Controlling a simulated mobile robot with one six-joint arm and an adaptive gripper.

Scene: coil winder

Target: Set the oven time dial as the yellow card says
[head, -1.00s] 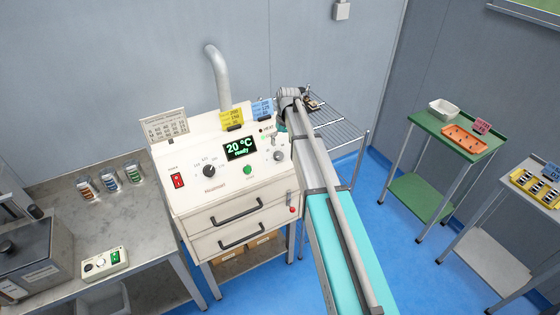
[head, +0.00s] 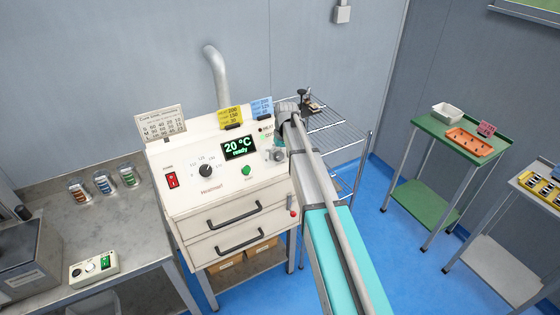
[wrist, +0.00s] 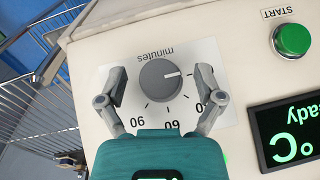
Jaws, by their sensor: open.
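The time dial (wrist: 160,78) is a grey round knob on a white "minutes" plate, upside down in the wrist view. Its white mark points to picture right. Readable numbers are 90 and 60; the one beside the right finger is partly covered. My gripper (wrist: 161,74) is open, one finger on each side of the dial, with gaps to the knob. In the head view my wrist mostly hides this dial. The yellow card (head: 230,116) stands on top of the white oven (head: 172,207); its lines look like 200, 150 and 30, but are small.
A green start button (wrist: 293,39) and the display (wrist: 287,135) lie beside the dial. A black-knobbed dial (head: 206,170) and red switch (head: 172,180) are farther left. A blue card (head: 262,106) stands near my arm. A wire rack (head: 345,125) stands right of the oven.

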